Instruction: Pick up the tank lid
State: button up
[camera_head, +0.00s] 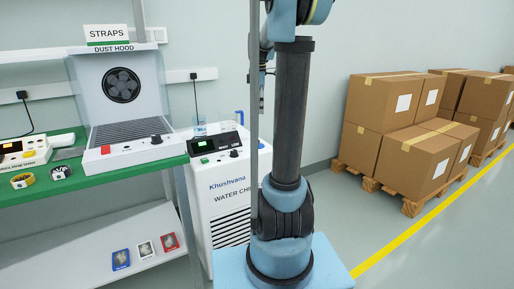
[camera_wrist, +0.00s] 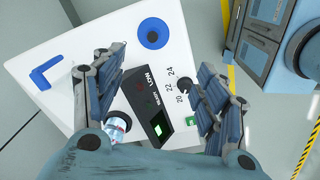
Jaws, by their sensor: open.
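In the wrist view a round blue lid (camera_wrist: 153,33) with a darker centre lies on the white top of the water chiller (camera_wrist: 75,40). I take it to be the tank lid. My gripper (camera_wrist: 162,60) is open and empty above the chiller, its two blue-grey fingers spread. The lid is beyond the fingertips, apart from them. The chiller's black control panel (camera_wrist: 150,108), with a green-lit display, shows between the fingers. In the head view the chiller (camera_head: 222,190) stands behind my arm. I cannot make out the lid or my fingers there.
A blue L-shaped pipe (camera_wrist: 45,75) stands on the chiller top. A clear vessel (camera_wrist: 117,125) is close by the left finger. A green bench (camera_head: 110,168) with a dust hood (camera_head: 125,90) adjoins at left. Stacked cartons (camera_head: 385,110) stand on pallets at right.

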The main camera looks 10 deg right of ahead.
send_near(257, 141)
jog(key=f, duration=1)
jog(key=shift+w+d, duration=0.1)
jog(key=shift+w, duration=0.15)
jog(key=c, duration=1.2)
jog(key=shift+o, duration=0.2)
